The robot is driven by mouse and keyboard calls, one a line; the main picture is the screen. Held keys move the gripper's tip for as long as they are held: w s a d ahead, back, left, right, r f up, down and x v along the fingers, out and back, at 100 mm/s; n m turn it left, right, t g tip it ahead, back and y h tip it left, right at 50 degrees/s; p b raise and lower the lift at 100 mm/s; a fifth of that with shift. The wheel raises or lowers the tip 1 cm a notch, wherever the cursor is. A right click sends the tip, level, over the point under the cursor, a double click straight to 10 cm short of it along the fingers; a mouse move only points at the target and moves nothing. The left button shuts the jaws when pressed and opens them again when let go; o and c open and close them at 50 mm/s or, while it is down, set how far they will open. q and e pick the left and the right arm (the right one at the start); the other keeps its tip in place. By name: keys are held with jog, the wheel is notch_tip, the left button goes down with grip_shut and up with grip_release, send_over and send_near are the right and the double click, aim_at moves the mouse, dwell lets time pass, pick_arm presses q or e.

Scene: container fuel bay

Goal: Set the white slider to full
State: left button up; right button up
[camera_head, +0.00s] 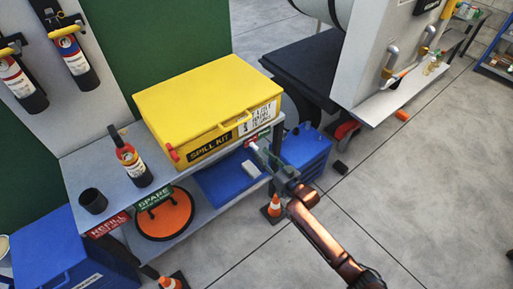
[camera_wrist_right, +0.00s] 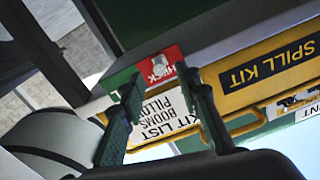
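A small red and green label strip (camera_wrist_right: 155,66) sits on the shelf edge below the spill kit. It also shows in the head view (camera_head: 260,135), partly behind my right gripper. A small white piece (camera_wrist_right: 160,69), which looks like the slider, is on the strip's red part in the wrist view; part of its lettering is too small to read. My right gripper (camera_head: 254,147) is at the shelf's right front corner. In the wrist view its two green fingers (camera_wrist_right: 160,88) are apart and empty, with the strip ahead between them. I cannot tell if they touch it. My left gripper is out of view.
A yellow spill kit box (camera_head: 205,108) stands on the shelf (camera_head: 90,152). A bottle (camera_head: 131,160) and a black cup (camera_head: 92,201) stand left of it. A blue crate (camera_head: 306,150) and a cone (camera_head: 272,207) are below. Floor to the right is mostly clear.

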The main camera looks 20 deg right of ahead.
aim_at(255, 146)
jog(key=x, duration=0.2)
jog(key=b+x, duration=0.1)
jog(key=x, duration=0.1)
jog(key=shift+f, duration=0.2)
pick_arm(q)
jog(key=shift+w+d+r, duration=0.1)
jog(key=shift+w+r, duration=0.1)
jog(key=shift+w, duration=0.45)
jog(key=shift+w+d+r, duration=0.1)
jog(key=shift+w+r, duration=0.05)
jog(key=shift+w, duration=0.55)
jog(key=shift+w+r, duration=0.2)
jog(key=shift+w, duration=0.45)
pick_arm(e)
jog(key=shift+x, duration=0.75)
jog(key=shift+r, duration=0.15)
jog(key=shift+c, duration=0.2)
grip_shut()
